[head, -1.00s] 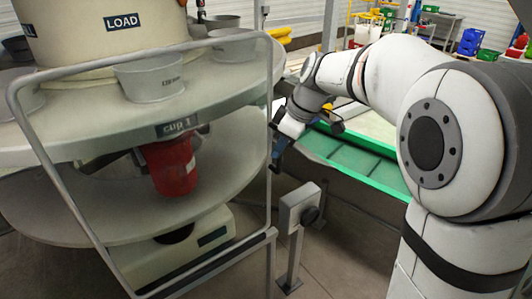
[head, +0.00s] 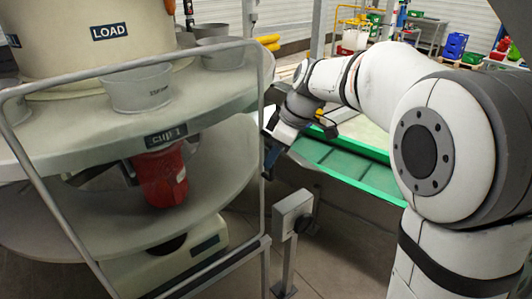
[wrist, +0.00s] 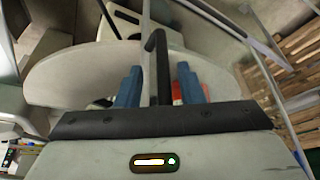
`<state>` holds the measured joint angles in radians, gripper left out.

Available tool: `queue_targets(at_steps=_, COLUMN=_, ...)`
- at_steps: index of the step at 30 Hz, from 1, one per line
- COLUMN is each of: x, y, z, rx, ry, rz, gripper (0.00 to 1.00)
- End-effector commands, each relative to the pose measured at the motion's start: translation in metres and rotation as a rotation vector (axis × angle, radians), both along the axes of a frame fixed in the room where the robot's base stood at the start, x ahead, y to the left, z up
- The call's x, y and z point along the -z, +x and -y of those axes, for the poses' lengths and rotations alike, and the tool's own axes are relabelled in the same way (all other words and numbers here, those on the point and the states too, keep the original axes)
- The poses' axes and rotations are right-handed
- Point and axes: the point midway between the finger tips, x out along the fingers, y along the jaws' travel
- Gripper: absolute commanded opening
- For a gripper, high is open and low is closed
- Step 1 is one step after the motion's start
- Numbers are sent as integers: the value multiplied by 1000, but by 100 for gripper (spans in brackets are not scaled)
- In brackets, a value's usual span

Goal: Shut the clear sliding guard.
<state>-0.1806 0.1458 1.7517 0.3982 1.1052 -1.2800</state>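The clear guard (head: 110,225) is a see-through panel in a grey tube frame, standing in front of the round carousel's near side. Its right upright (head: 262,140) is beside my gripper (head: 270,158). In the wrist view, my gripper (wrist: 158,85) has two blue fingers set apart. A black bar with a bent top, seemingly the guard's handle (wrist: 157,60), shows between them, with gaps visible on both sides. I cannot tell how deep it sits between the fingertips. A light upright (wrist: 146,20) runs up behind the bar.
The carousel (head: 60,150) carries grey cups (head: 138,88) above a red cup (head: 160,178). A grey box on a post (head: 292,212) stands just below and right of my gripper. A green-edged conveyor (head: 345,165) lies behind it. Wooden pallets (wrist: 295,50) show at the wrist view's right.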

Motion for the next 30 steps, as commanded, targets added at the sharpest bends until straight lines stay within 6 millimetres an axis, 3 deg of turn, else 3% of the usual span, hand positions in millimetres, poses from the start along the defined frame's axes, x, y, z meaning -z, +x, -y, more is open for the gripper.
queue_targets(at_steps=5, x=-9, y=-1, z=3, rx=0, ry=1, rz=3, gripper=34)
queue_targets(at_steps=18, x=-68, y=-8, z=27, rx=0, ry=-1, rz=2, gripper=34)
queue_targets(at_steps=30, x=-72, y=-10, z=30, rx=5, ry=-1, rz=-1, gripper=34)
